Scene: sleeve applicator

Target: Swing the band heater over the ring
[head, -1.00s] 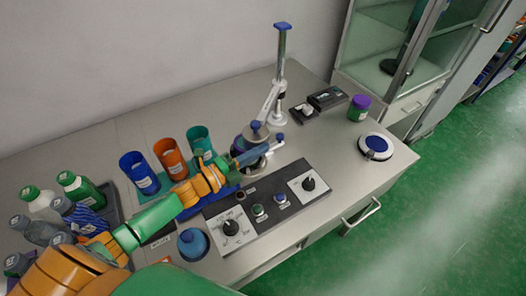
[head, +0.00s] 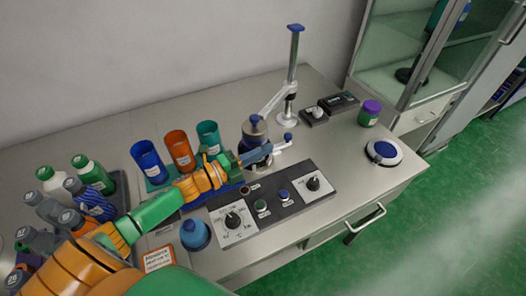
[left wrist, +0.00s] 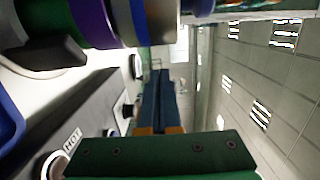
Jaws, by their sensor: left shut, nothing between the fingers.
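The band heater (head: 254,133) is a dark blue-grey cylinder with a blue knob on top, at the end of a pale swing arm (head: 274,101). The arm comes from an upright silver post (head: 291,70). A short pale handle with a blue knob (head: 288,137) sits just right of the heater. My left gripper (head: 270,151) is shut and empty, its blue fingers across the heater's near side. In the left wrist view its fingers (left wrist: 157,100) are together, with banded purple and silver round parts at upper left. I cannot make out the ring or tell whether the gripper touches the heater.
A control panel (head: 266,222) with knobs and buttons lies in front. Blue, orange (head: 180,150) and teal cups stand left of the gripper. Several bottles (head: 93,174) stand far left; a blue round-topped item (head: 195,234) is near the front edge. The right bench end holds a white-and-blue disc (head: 383,151).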

